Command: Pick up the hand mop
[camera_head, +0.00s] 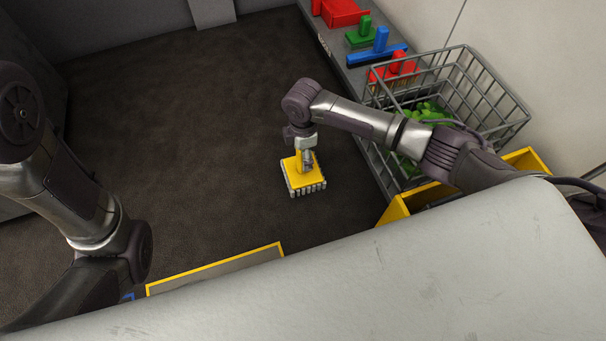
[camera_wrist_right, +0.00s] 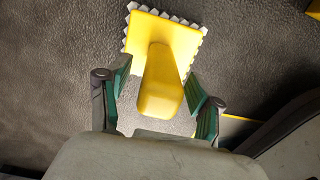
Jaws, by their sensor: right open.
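The hand mop has a yellow square head with a pale fringe (camera_head: 293,181) and a yellow upright handle. It is on the dark floor in front of me. In the right wrist view the mop's handle (camera_wrist_right: 160,85) points toward the camera, between the fingers. My right gripper (camera_head: 306,158) is directly above the mop head, around the handle. In the right wrist view the right gripper (camera_wrist_right: 160,95) is open, with a finger on each side of the handle and gaps showing. My left arm is at the left edge of the head view; its gripper is not seen.
A wire basket (camera_head: 480,85) with green things (camera_head: 428,112) stands at the right. A grey shelf (camera_head: 340,62) holds a blue brush (camera_head: 378,50), a green brush (camera_head: 361,34), a red brush (camera_head: 393,70) and a red box (camera_head: 343,13). The floor (camera_head: 180,120) left of the mop is clear.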

